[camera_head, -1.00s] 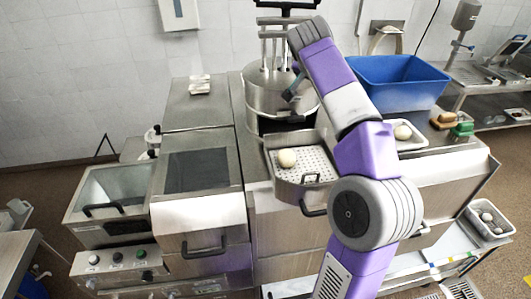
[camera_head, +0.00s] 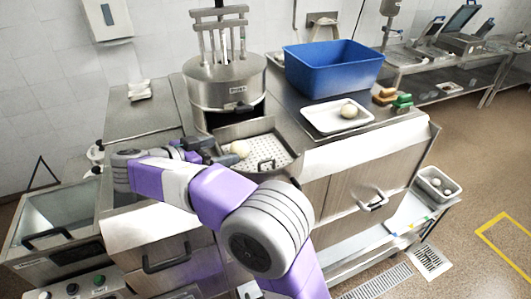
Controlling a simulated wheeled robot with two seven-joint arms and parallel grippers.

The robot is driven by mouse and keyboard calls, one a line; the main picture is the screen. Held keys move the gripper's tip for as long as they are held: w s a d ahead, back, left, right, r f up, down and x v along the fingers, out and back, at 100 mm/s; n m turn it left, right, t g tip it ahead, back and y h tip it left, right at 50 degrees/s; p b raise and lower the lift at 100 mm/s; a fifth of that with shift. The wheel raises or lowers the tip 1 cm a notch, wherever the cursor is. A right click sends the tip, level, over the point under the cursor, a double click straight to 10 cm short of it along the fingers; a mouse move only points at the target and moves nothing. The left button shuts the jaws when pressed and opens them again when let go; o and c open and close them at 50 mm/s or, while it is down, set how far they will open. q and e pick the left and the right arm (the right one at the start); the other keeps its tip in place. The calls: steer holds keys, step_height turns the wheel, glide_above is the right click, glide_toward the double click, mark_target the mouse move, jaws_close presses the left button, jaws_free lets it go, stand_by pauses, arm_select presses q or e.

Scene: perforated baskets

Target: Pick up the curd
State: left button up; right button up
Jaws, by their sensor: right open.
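A white, round curd (camera_head: 239,149) lies in the perforated metal basket (camera_head: 268,167), near its left side. My right gripper (camera_head: 218,156) is open, just left of the curd and close to it. The gripper is small and dark here, so I cannot tell if it touches the curd or the basket rim. My right arm comes in from the bottom, bends at the left and hides part of the worktop. A second white ball (camera_head: 348,111) lies on a white tray (camera_head: 321,119) to the right. My left gripper is not in view.
A steel vat (camera_head: 222,85) stands behind the basket. A blue bin (camera_head: 330,75) stands behind the white tray, with green and brown blocks (camera_head: 402,101) to its right. A tray with white balls (camera_head: 437,184) sits on a low shelf at the right.

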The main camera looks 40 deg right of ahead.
mark_target(233, 150)
steer(key=x, duration=0.2)
steer(key=p+x, duration=0.1)
steer(key=x, duration=0.1)
steer(key=p+x, duration=0.1)
steer(key=x, duration=0.1)
steer(key=shift+s+d+f, duration=0.1)
steer(key=shift+s+d, duration=0.15)
steer(key=shift+s, duration=0.1)
steer(key=shift+w+d+f, duration=0.1)
steer(key=shift+d+f, duration=0.1)
steer(key=shift+d, duration=0.25)
steer(key=c, duration=1.1)
